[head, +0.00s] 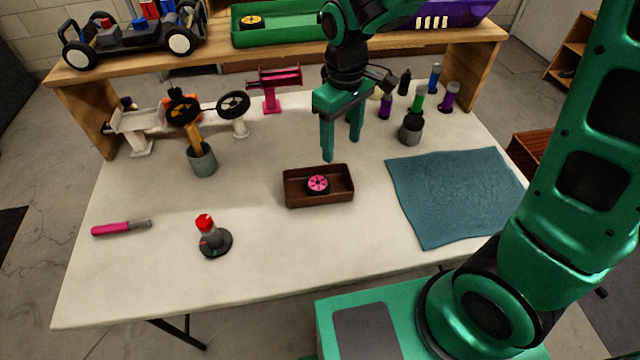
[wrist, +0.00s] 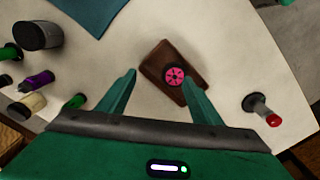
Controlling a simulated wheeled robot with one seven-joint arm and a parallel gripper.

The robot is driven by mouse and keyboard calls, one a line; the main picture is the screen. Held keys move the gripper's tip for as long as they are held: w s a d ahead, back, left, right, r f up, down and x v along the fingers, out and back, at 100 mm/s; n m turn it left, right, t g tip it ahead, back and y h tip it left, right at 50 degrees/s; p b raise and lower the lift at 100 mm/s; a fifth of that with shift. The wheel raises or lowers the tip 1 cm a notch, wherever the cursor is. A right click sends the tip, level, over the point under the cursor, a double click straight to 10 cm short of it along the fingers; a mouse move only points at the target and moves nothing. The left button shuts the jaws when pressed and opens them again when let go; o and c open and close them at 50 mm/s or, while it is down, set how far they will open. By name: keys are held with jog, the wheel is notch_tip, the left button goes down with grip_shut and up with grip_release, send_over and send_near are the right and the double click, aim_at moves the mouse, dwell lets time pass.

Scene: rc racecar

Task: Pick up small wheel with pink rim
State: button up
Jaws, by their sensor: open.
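The small wheel with the pink rim (head: 317,183) lies flat in a brown open tray (head: 336,199) near the middle of the white table. Its black tyre and pink spoked rim also show in the wrist view (wrist: 175,75), inside the tray. My gripper (head: 342,156) is open and empty, pointing down above the table, just behind and above the tray. In the wrist view its two fingers (wrist: 159,82) are spread apart, with the tray beyond and between them.
A blue cloth (head: 455,195) lies right. Several bottles and a dark jar (head: 410,130) stand behind right. A wooden shelf (head: 225,57) spans the back. The table's front is clear.

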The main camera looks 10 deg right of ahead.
jog(key=a+f+n, duration=0.2)
jog(key=a+f, duration=0.1)
jog(key=a, duration=0.3)
send_over(318, 182)
jog(key=f, duration=0.4)
jog(key=shift+s+a, duration=0.1)
jog(key=shift+a, duration=0.2)
jog(key=shift+d+f, duration=0.15)
jog(key=shift+f, duration=1.3)
jog(key=shift+d+f, duration=0.1)
jog(key=shift+f, duration=1.35)
jog(key=c, duration=0.8)
